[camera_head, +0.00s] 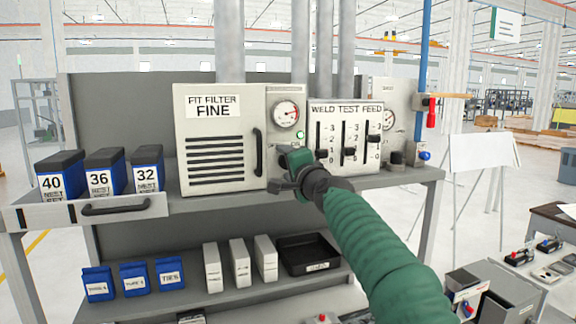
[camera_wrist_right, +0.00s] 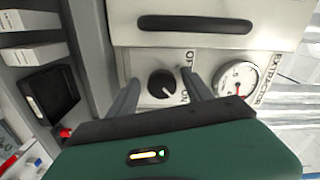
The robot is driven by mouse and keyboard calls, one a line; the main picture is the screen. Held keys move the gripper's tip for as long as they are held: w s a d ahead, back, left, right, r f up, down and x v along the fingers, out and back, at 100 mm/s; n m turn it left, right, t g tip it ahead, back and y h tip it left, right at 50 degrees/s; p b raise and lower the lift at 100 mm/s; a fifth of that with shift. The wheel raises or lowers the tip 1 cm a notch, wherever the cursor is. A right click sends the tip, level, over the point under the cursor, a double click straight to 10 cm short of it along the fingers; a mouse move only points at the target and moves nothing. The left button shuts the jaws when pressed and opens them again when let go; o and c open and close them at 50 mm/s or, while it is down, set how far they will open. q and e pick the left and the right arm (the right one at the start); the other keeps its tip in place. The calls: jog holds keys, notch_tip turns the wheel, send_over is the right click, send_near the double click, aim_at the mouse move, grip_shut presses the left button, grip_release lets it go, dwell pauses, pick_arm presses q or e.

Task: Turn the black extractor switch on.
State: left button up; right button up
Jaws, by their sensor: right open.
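The black extractor switch (camera_wrist_right: 162,84) is a round knob on a pale panel below a dial gauge in the right wrist view. A small white mark shows on it, but I cannot tell surely which printed label it points to. In the head view my gripper hides the knob. My right gripper (camera_head: 284,180) is open in front of the panel. In the right wrist view its two fingers (camera_wrist_right: 162,88) lie on either side of the knob; I cannot tell whether they touch it. My left gripper is not in view.
The extractor gauge (camera_head: 287,114) is above my gripper, with a green light (camera_head: 300,135) below it. The filter box (camera_head: 222,140) stands left and the weld test feed panel (camera_head: 346,138) right. A black tray (camera_head: 309,254) sits on the lower shelf.

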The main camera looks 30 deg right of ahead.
jog(key=shift+s+d, duration=0.1)
jog(key=shift+s, duration=0.05)
jog(key=b+v, duration=0.8)
jog(key=v, duration=0.8)
jog(key=shift+s, duration=0.2)
